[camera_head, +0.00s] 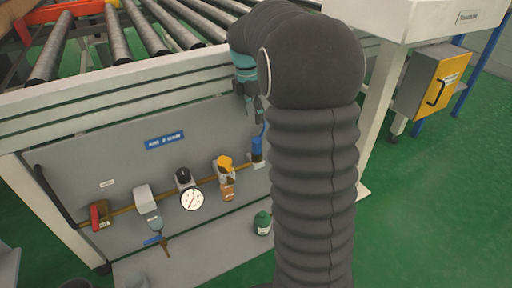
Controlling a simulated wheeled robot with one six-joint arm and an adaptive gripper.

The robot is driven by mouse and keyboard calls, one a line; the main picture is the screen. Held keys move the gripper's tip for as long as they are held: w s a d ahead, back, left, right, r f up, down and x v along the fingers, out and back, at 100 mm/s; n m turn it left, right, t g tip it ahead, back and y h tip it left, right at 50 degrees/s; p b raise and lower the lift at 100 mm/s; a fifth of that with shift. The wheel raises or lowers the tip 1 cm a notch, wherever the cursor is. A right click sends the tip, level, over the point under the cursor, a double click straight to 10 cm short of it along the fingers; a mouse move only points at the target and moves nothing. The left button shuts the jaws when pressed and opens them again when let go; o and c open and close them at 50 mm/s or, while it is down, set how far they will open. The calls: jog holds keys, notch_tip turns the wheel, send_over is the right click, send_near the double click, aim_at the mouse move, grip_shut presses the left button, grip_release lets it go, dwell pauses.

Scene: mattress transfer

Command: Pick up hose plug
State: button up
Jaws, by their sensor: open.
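My gripper (255,115) hangs open in front of the right part of the grey panel, partly hidden by my dark ribbed arm. A small upright blue piece (257,147) is just below the fingertips, at the right end of the brass pipe line. A thin blue part rises from it toward the gripper. This may be the hose plug, but it is too small to tell. I cannot tell whether the fingers touch it.
The grey panel (110,160) carries a red valve (99,215), a round gauge (192,199) and an orange-topped unit (226,178). A green bottle-like object (262,222) stands below. The roller conveyor (125,45) is above. A yellow-fronted cabinet (436,85) stands at right, with open green floor before it.

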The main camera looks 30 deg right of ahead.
aim_at(256, 139)
jog(key=f, duration=0.4)
jog(key=f+b, duration=0.1)
jog(key=f, duration=0.1)
jog(key=shift+d+f, duration=0.25)
jog(key=shift+d, duration=0.1)
jog(key=shift+w+d+f+b, duration=0.15)
jog(key=shift+f+b, duration=0.6)
jog(key=shift+f, duration=1.95)
grip_shut()
